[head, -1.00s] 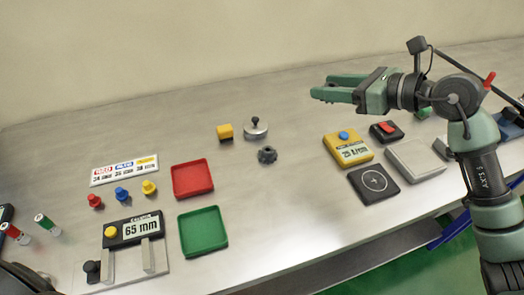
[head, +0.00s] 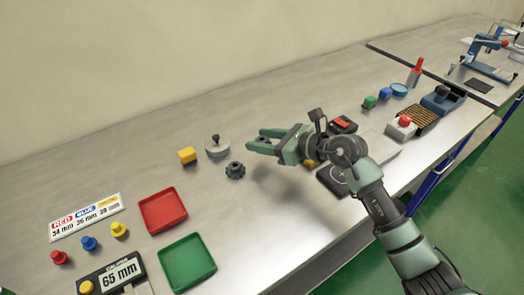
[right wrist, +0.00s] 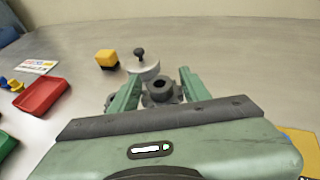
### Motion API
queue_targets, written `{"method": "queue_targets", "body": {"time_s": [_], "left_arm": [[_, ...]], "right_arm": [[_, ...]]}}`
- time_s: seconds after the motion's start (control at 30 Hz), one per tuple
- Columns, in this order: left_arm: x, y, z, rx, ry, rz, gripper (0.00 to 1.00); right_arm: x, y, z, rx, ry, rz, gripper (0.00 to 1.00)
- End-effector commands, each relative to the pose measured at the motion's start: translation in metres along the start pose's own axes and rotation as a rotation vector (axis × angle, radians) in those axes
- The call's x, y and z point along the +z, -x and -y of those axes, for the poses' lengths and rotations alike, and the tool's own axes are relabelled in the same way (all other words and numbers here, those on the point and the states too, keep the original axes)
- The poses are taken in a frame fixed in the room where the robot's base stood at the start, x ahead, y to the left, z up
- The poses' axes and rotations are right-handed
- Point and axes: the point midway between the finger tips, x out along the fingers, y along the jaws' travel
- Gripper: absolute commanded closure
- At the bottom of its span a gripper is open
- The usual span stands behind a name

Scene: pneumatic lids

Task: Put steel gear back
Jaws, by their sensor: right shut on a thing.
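My left gripper is out of view.
A yellow block (head: 187,155) is left of the lid. Red (head: 163,209) and green (head: 187,262) trays, a label board (head: 87,217), coloured knobs and a 65 mm gauge (head: 118,272) are at left. My right arm partly hides a dark pad (head: 330,181). Several devices stand farther right.

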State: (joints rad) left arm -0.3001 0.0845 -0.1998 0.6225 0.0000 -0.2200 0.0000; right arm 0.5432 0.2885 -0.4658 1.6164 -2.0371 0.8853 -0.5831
Motion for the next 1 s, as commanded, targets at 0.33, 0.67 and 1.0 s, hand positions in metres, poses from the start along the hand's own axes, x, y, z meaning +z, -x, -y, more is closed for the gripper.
{"method": "queue_targets", "body": {"time_s": [0.33,0.67,1.0], "left_arm": [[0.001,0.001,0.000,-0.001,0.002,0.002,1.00],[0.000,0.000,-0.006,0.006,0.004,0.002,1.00],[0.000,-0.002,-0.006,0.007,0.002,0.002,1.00]], "right_arm": [[-0.039,-0.014,0.000,-0.001,-0.004,0.003,1.00],[-0.042,-0.016,0.000,-0.001,0.001,0.004,1.00],[-0.046,-0.017,0.000,0.000,0.000,0.001,0.31]]}}
